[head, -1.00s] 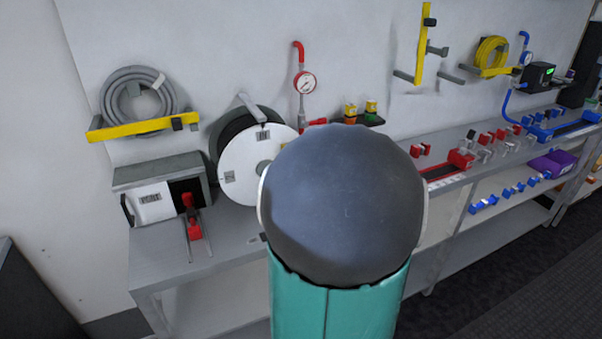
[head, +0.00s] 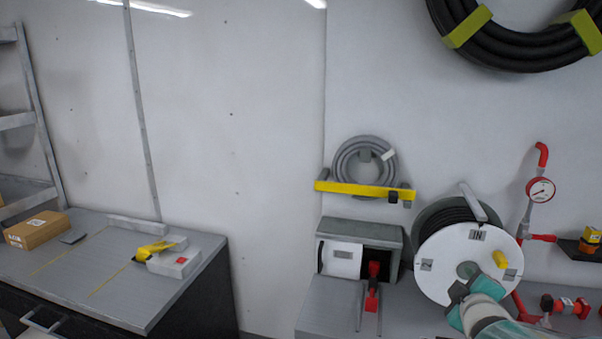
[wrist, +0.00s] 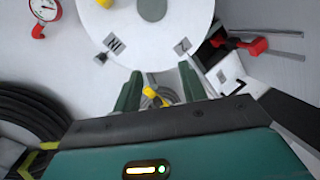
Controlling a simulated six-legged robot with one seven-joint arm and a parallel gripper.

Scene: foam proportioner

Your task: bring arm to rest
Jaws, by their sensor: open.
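My gripper (wrist: 160,88) is open in the wrist view, its two green fingers apart. The white face of the hose reel (wrist: 160,20) fills the upper middle there. A small yellow piece (wrist: 152,97) shows between the fingers; I cannot tell how far off it is, and nothing is visibly held. In the head view my arm rises from the lower right edge, with teal and dark parts (head: 474,291) in front of the lower part of the white reel (head: 440,262). A yellow knob (head: 500,259) shows on the reel just above them. The fingertips are hard to make out there.
A grey box (head: 360,232) with a red lever (head: 373,285) stands left of the reel on the metal bench (head: 325,305). A gauge (head: 541,190) and red pipe are to the right. A grey coiled hose (head: 348,157) hangs above. A second table (head: 120,290) stands left.

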